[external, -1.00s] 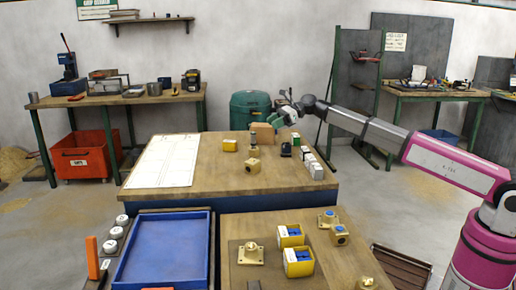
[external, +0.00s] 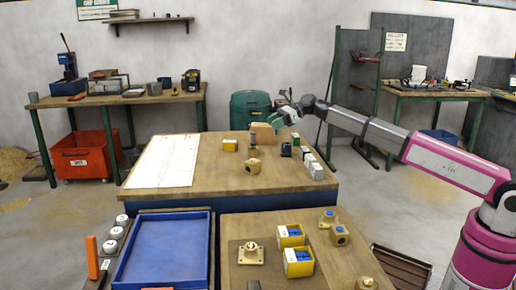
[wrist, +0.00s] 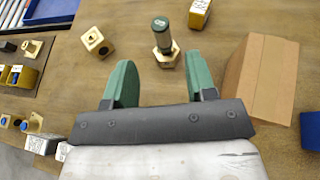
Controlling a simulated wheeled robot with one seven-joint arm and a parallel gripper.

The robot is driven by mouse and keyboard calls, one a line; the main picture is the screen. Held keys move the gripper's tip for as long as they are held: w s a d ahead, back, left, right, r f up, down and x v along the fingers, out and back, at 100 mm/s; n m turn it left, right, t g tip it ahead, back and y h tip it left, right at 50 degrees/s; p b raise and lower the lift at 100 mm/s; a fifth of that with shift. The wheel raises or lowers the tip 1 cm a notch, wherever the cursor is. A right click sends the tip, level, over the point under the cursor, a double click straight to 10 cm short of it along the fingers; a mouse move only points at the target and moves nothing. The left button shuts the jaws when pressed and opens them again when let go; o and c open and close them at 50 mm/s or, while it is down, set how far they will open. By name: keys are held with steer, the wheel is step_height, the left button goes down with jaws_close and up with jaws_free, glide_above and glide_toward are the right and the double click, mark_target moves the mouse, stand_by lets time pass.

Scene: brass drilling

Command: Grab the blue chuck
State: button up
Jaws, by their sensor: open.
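A small dark blue piece (external: 286,150), which may be the blue chuck, stands on the right part of the middle table in the external view. I cannot make it out for sure in the wrist view. My gripper (wrist: 145,80) is open and empty, with its two green fingers apart. In the external view my gripper (external: 272,122) hangs above the back right of the table, higher than the blue piece. A green-topped post on a brass nut (wrist: 165,52) stands just beyond the fingertips in the wrist view.
A cardboard box (wrist: 262,80) stands close to the right finger. A brass block (wrist: 97,43) and a yellow bin (wrist: 199,12) lie farther off. Silver boxes (external: 312,167) line the table's right edge. Yellow bins with blue parts (external: 298,262) stand on the front table.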

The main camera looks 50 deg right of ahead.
mark_target(286, 147)
steer(key=shift+o, duration=0.7)
steer(key=shift+s+d+f+n+g+y, duration=0.35)
steer(key=shift+s+d+f+n+g, duration=0.2)
steer(key=shift+s+f+n+g, duration=0.55)
steer(key=shift+s+d+f+n+g+y, duration=0.4)
steer(key=shift+s+d+f+n+g, duration=0.2)
steer(key=shift+s+f+n+g, duration=0.45)
steer(key=shift+s+d+f+n+g+y, duration=0.35)
steer(key=shift+s+d+f+n+g, duration=0.2)
steer(key=shift+s+f+n+g, duration=0.6)
steer(key=shift+w+f, duration=0.2)
steer(key=shift+f, duration=0.85)
steer(key=shift+x, duration=1.5)
steer(key=shift+r, duration=0.1)
steer(key=c, duration=1)
steer(key=shift+r, duration=0.1)
steer(key=shift+c, duration=0.2)
